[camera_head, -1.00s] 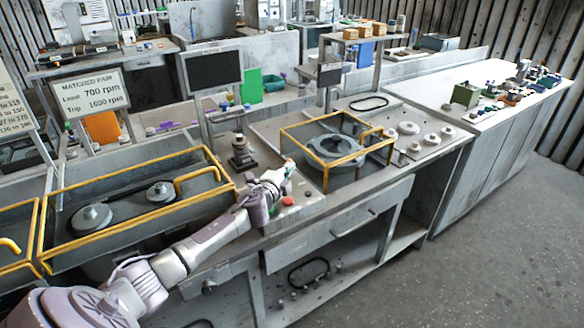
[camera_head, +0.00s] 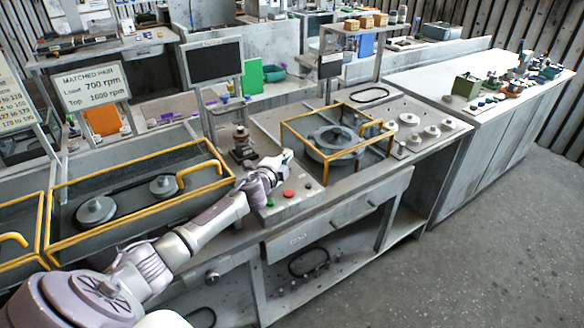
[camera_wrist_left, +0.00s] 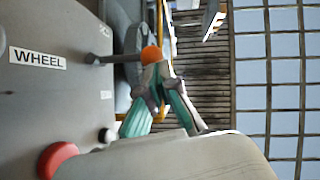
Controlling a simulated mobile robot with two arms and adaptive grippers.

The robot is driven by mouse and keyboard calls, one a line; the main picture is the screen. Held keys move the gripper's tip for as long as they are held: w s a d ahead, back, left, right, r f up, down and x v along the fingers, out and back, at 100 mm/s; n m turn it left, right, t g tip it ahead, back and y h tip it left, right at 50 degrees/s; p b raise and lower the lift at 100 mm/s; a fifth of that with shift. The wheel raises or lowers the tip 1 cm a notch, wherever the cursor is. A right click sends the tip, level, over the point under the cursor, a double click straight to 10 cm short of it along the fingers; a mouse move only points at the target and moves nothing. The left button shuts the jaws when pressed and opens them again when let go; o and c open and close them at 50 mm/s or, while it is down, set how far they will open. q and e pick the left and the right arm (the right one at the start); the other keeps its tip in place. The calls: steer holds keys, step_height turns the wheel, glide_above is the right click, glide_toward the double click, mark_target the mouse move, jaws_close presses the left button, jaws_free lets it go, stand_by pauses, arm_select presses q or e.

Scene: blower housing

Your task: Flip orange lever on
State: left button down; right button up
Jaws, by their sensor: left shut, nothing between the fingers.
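The orange lever (camera_wrist_left: 152,55) is a thin grey rod with an orange ball on its end. It stands out from a grey panel beside a WHEEL label (camera_wrist_left: 38,58). My left gripper (camera_wrist_left: 158,75) is shut and empty, its teal-padded fingers closed at the tips right by the orange ball. I cannot tell whether the tips touch the ball. In the head view my left gripper (camera_head: 285,158) is over the bench panel between the black stand and the yellow-railed housing. The lever is hidden there. My right gripper is out of view.
A red button (camera_head: 289,192) sits on the panel just below my left gripper; a black button (camera_wrist_left: 105,135) shows near it in the wrist view. The yellow-railed housing (camera_head: 335,145) is close on the right. A black stand (camera_head: 241,145) is close on the left.

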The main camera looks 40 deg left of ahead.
arm_select(q)
step_height(320, 180, up, 10)
stand_by(0.4)
